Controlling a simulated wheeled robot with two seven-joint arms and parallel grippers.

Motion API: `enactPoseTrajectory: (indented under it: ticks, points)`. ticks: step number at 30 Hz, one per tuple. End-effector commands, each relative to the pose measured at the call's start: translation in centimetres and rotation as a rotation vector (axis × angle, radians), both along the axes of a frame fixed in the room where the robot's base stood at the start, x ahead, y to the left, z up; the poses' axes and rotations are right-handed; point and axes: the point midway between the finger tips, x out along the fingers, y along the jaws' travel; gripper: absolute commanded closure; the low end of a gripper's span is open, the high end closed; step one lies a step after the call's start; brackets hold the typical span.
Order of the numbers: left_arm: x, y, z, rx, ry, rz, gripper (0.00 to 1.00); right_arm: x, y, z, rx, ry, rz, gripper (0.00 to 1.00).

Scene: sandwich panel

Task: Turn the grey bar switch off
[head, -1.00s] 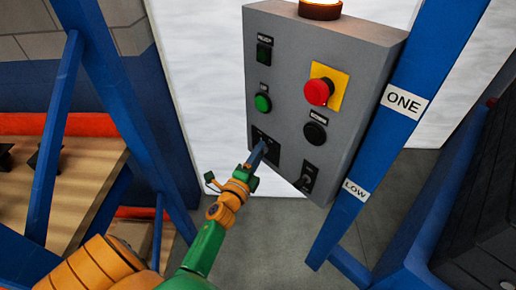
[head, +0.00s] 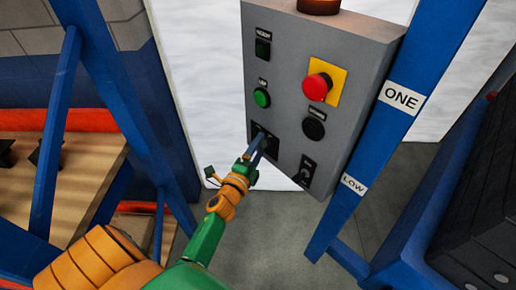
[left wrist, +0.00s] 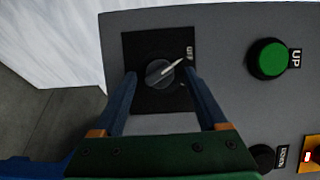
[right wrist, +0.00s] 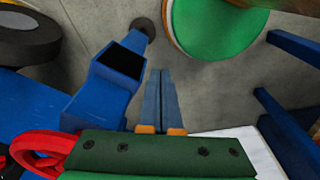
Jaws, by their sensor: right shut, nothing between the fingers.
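The grey control panel (head: 285,95) stands ahead in the head view. A rotary switch with a grey knob and a pale bar (left wrist: 160,72) sits on a black plate (left wrist: 135,45) in the left wrist view. The bar points obliquely toward a small label at the upper right. My left gripper (head: 258,143) is at this plate, its two fingers apart on either side of the knob; I cannot tell whether they touch it. In the head view the gripper partly hides the switch. My right gripper (right wrist: 160,75) is shut and empty, away from the panel.
The panel also bears a red mushroom button (head: 317,87), a green button (head: 262,98), a black button (head: 313,128) and another small switch (head: 304,171). A blue post (head: 385,120) stands to the right. A wooden bench (head: 80,185) is at the left.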

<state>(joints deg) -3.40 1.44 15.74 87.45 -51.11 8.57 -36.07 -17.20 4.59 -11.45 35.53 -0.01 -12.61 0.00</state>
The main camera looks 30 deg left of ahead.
Motion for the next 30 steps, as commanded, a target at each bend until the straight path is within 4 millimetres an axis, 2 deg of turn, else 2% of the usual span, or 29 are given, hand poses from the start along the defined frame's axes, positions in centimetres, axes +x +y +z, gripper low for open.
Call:
enactPoseTrajectory:
  ticks: [4,9,14,27,29,30]
  points:
    - [-0.7,-0.1,-0.1,0.001,0.002,0.0,0.25,0.0,0.0,-0.1,0.0,0.0,0.0,1.0]
    - [-4.3,-0.7,-0.3,0.0,0.004,-0.001,0.25,0.0,0.0,-0.4,0.0,0.0,0.0,1.0]
    - [-6.6,-1.1,-0.2,0.0,0.002,0.0,0.25,0.0,0.0,-0.8,0.0,0.0,0.0,1.0]
    - [-7.0,-1.2,0.0,-0.001,0.001,0.0,0.25,0.0,0.0,-0.7,0.0,0.0,0.0,1.0]
    - [-7.0,-1.3,-0.9,-0.029,0.019,-0.001,0.25,0.0,0.0,-0.7,0.0,0.0,0.0,1.0]
    - [-7.0,-1.6,-2.4,-0.083,0.049,-0.001,0.25,0.0,0.0,-0.7,0.0,0.0,0.0,1.0]
